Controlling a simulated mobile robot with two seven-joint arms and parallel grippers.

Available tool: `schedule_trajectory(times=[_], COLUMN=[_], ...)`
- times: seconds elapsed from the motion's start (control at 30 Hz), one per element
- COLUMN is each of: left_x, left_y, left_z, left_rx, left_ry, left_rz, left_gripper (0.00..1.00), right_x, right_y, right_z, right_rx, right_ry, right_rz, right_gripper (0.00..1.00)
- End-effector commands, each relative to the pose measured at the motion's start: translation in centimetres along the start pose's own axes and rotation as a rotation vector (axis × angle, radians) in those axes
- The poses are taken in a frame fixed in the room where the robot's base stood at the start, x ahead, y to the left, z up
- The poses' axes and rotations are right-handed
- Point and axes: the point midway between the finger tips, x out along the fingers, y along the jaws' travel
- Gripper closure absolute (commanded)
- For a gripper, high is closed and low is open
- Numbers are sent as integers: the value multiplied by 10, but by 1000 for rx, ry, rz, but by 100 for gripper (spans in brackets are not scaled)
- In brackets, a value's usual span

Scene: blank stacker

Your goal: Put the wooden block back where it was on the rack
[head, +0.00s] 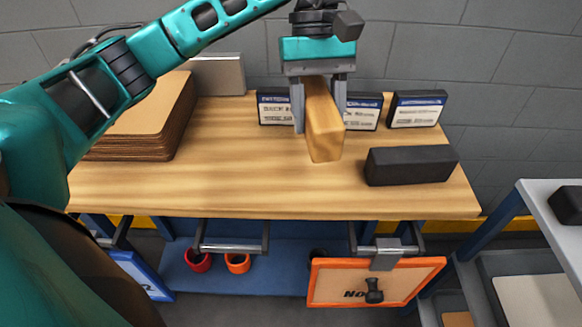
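The wooden block (323,127) is a long, light-brown bar pointing towards me. My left gripper (318,108) comes down from above, with a finger on each side of the block, and is shut on it. The block is over the back middle of the wooden tabletop (240,170); I cannot tell whether its lower end touches the top. It partly hides the label cards behind it. No place is clearly marked as the block's spot on a rack. My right gripper is not in view.
A black block (411,165) lies right of the wooden block. Label cards (416,109) stand along the back. A stack of brown sheets (140,125) is at left. An orange-framed sign (330,285) hangs below the front edge. A grey shelf unit (555,215) stands at right.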

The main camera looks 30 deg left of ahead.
Motion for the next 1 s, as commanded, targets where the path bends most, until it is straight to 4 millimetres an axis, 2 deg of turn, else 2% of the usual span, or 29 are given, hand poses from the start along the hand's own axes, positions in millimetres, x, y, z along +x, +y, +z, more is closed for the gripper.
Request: schedule_trajectory(times=[0.03, 0.4, 0.63, 0.77, 0.83, 1.0], left_x=[-10, -68, -91, -95, -91, -58], left_y=[-3, -28, -43, -46, -47, -48], left_z=[5, 27, 34, 35, 33, 20], left_rx=[-96, -870, -1198, -1282, -1302, -1309], left_ry=[-1, 3, 4, 2, 2, 0], left_rz=[44, 369, 504, 535, 541, 536], left_gripper=[92, 92, 92, 92, 92, 92], right_x=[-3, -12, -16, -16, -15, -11], right_y=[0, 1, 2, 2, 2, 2], right_z=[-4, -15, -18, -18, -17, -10], right_rx=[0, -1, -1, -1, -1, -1], right_ry=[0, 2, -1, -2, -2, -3], right_rz=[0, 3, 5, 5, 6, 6], right_gripper=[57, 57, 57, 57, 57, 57])
